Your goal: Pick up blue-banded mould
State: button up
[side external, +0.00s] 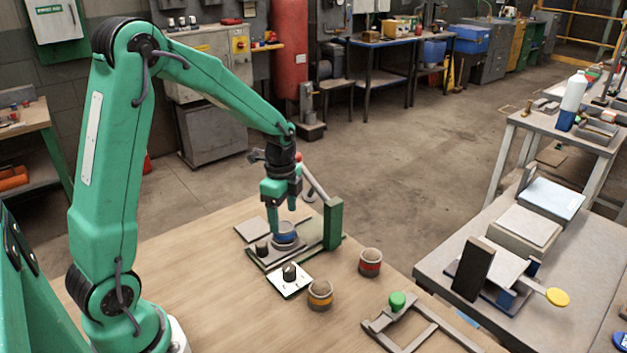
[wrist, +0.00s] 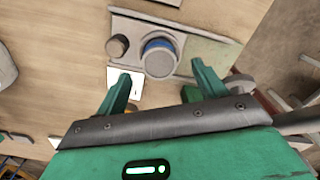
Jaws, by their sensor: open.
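The blue-banded mould (side external: 286,236) is a small round grey pot with a blue band. It stands upright on a grey plate (side external: 262,259) on the wooden table. In the wrist view the mould (wrist: 159,58) shows beyond my fingertips, a little left of the middle between them. My gripper (side external: 284,212) is above the mould, pointing down, with its fingers apart. In the wrist view my gripper (wrist: 162,78) is open with nothing held between its fingers. In the side view the fingers partly cover the mould, and I cannot tell whether they touch it.
A dark knob (side external: 261,247) stands beside the mould, and a green upright (side external: 333,224) with a lever is close on its right. A white plate with a black knob (side external: 289,272), a yellow-banded pot (side external: 320,294), a red-banded pot (side external: 370,262) and a green-knobbed frame (side external: 397,301) are nearer the front.

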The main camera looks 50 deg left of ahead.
aim_at(283, 226)
jog(key=shift+s+a+f, duration=0.1)
jog(key=shift+f, duration=2.2)
jog(key=shift+c, duration=0.4)
jog(key=c, duration=1.3)
jog(key=shift+r, duration=0.2)
jog(key=shift+r, duration=0.5)
jog(key=r, duration=0.3)
jog(key=shift+d+r, duration=0.1)
jog(key=shift+d, duration=0.2)
jog(key=s+d+r, duration=0.1)
jog(key=d+r, duration=0.1)
jog(key=d, duration=0.1)
jog(key=s+d+r, duration=0.1)
jog(key=d+r, duration=0.1)
jog(key=d, duration=0.2)
jog(key=s+d+r, duration=0.1)
jog(key=d+r, duration=0.1)
jog(key=d, duration=0.1)
jog(key=shift+s+d+r, duration=0.2)
jog(key=shift+d+r, duration=0.05)
jog(key=shift+d, duration=0.05)
